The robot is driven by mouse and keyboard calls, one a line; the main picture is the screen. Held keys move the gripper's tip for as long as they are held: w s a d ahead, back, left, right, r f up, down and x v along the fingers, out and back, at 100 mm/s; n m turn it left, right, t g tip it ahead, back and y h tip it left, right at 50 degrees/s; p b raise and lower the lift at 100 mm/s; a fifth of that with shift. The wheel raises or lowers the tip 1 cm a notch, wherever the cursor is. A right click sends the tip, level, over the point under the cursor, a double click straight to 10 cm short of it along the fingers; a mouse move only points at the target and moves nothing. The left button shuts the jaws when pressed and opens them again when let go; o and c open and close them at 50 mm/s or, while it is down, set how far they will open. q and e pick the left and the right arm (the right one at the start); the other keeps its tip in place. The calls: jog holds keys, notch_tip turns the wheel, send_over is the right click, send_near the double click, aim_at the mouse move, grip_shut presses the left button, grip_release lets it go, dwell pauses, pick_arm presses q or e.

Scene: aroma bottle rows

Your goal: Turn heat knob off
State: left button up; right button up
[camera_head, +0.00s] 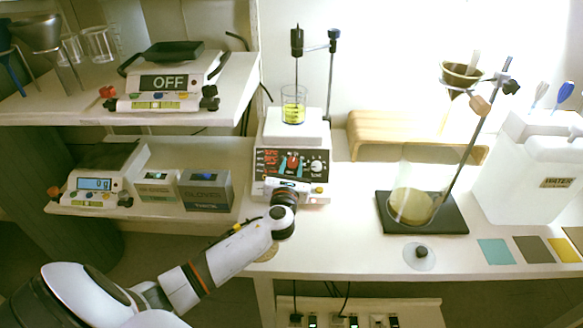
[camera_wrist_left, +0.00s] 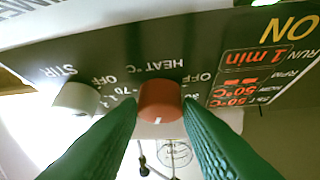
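The hotplate stirrer (camera_head: 291,140) stands on the bench with a dark front panel. Its red heat knob (camera_wrist_left: 160,99) sits below the upside-down HEAT label in the left wrist view, with a white mark at its lower edge there. My left gripper (camera_head: 291,165) is at the panel; in the left wrist view its green fingers (camera_wrist_left: 160,110) close on both sides of the red knob and appear to touch it. The display (camera_wrist_left: 262,75) reads ON, RUN 1 min and 50°C. My right gripper is not in view.
The white stir knob (camera_wrist_left: 77,98) is beside the left finger. A beaker of yellow liquid (camera_head: 293,107) stands on the hotplate under a stirring rod. Boxes (camera_head: 206,190) and a scale (camera_head: 97,184) are left.

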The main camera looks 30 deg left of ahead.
pick_arm(q)
jog(key=c, duration=0.5)
jog(key=shift+o, duration=0.2)
jog(key=shift+n, duration=0.3)
